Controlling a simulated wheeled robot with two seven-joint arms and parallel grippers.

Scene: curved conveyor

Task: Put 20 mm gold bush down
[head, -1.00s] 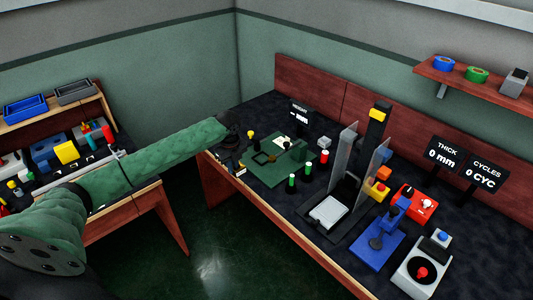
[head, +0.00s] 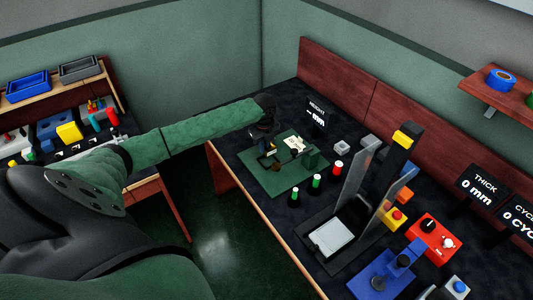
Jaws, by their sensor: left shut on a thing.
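My left arm reaches in from the left, and its left gripper (head: 267,141) is over the far-left part of a green mat (head: 262,184). The gripper is shut on a small gold piece, which I take to be the 20 mm gold bush (head: 270,152). The bush is tiny and partly hidden by the dark fingers. I cannot tell whether it touches the mat or fixture below. My right gripper is not in view.
Green-topped posts (head: 316,182) and a red-topped post (head: 338,168) stand right of the mat. A clear-walled press (head: 356,190) with a white plate (head: 331,237) is further right. A height display (head: 316,113) stands behind the mat.

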